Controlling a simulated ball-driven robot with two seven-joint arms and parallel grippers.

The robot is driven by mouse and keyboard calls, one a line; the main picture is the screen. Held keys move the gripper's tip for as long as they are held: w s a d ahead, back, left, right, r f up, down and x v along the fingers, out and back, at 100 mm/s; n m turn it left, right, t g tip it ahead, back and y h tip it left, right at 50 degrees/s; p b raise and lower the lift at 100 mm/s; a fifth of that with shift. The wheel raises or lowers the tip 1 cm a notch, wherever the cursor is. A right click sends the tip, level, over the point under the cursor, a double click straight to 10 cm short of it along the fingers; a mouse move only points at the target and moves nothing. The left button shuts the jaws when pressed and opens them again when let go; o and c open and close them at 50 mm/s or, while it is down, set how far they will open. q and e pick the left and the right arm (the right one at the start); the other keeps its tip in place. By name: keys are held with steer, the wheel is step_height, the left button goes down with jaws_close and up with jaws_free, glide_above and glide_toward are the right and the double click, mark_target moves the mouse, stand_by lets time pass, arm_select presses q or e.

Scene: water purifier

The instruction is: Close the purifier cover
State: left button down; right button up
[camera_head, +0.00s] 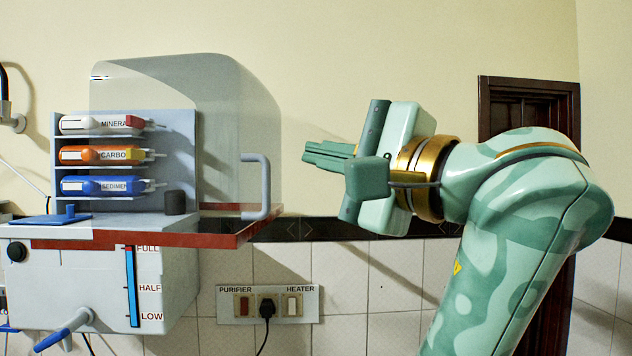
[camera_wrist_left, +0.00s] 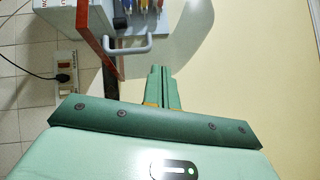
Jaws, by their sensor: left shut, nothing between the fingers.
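The water purifier (camera_head: 160,270) hangs on the left with its filter shelf in view. Its clear cover (camera_head: 235,120), with a red-brown bottom edge (camera_head: 150,241), extends to the right past the body, so it looks open. A grey handle (camera_head: 264,185) sits at the cover's right end. My left gripper (camera_head: 306,157) is shut and empty, pointing left, a little right of and above the handle in the head view. In the left wrist view the shut fingers (camera_wrist_left: 160,72) are near the handle (camera_wrist_left: 130,46), apparently apart from it. My right gripper is not in view.
Mineral, carbon and sediment cartridges (camera_head: 100,155) lie on the shelf. A blue tap lever (camera_head: 62,330) sticks out below. A switch panel (camera_head: 268,304) with a black plug is on the wall. A dark door frame (camera_head: 525,105) stands behind my arm.

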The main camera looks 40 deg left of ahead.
arm_select(q)
steer(key=w+f+t+h, duration=0.2)
steer(key=w+f+t, duration=0.1)
steer(key=w, duration=0.1)
steer(key=a+h, duration=0.1)
steer(key=a, duration=0.7)
steer(key=shift+s+a, duration=0.3)
steer(key=shift+a, duration=0.15)
